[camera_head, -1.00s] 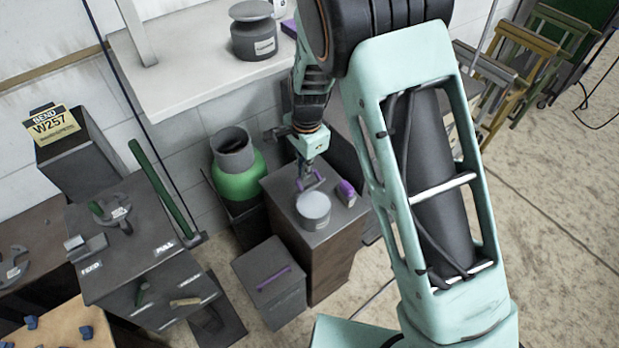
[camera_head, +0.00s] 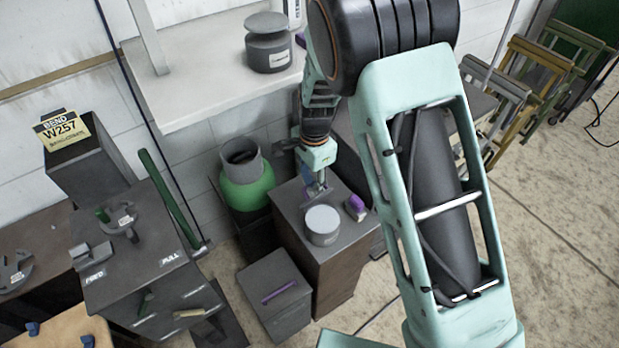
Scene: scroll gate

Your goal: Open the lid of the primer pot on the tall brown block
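The primer pot (camera_head: 322,230) is a short grey cylinder with a pale round top (camera_head: 322,219). It stands upright on the dark top of the tall brown block (camera_head: 343,262). The top looks level and seated on the pot. My gripper (camera_head: 316,191) points down just behind the pot, near the block's back edge. It appears close to the pot's rim; I cannot tell whether it touches.
A purple piece (camera_head: 355,207) lies right of the pot. A green canister (camera_head: 246,186) stands left of the block. A lower grey box (camera_head: 273,302) with a purple bar stands in front. A white shelf (camera_head: 209,77) holds a dark lidded pot (camera_head: 268,46).

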